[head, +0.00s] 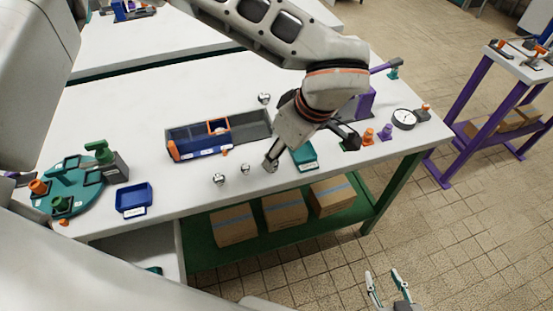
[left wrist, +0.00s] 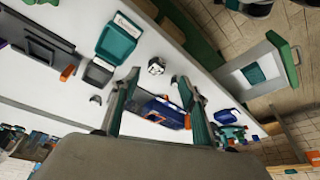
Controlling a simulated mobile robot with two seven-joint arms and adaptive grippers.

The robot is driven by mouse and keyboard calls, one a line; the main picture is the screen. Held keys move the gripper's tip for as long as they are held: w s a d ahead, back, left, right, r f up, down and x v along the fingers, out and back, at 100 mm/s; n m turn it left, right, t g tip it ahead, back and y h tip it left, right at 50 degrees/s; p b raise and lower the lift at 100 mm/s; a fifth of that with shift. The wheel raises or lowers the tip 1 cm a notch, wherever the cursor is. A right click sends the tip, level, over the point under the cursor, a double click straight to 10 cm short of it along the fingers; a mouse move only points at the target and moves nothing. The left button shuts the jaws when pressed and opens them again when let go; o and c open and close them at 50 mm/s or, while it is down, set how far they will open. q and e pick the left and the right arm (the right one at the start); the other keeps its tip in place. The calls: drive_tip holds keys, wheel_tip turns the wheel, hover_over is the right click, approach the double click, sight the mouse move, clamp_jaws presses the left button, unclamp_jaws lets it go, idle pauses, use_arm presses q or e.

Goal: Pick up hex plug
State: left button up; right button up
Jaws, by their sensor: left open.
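Several small shiny metal pieces stand on the white table; a metal plug with a faceted top (left wrist: 155,67) shows in the left wrist view, and I take it as the hex plug. My left gripper (left wrist: 157,77) is open, with the plug in line with the gap just past its fingertips; I cannot tell the height between them. In the head view my arm hides most of this gripper. Similar metal pieces (head: 219,179) show near the front edge, with one (head: 264,98) behind the organizer. My right gripper (head: 384,275) is open and empty, over the floor.
A blue and grey organizer (head: 203,151) lies mid-table. A teal box (head: 304,157), a blue tray (head: 134,208) and a round teal fixture (head: 80,200) stand on the table. A gauge (head: 404,119) and small cones are at right. Cardboard boxes (head: 285,211) fill the shelf below.

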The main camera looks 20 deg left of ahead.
use_arm(q)
drive_tip(key=x, duration=0.6)
drive_tip(key=shift+w+a+f+b, duration=0.3)
drive_tip(key=shift+w, duration=0.15)
drive_tip(key=shift+w+a+f+y, duration=0.1)
drive_tip(key=shift+a+f+y, duration=0.1)
drive_tip(key=shift+f+y, duration=0.15)
clamp_jaws()
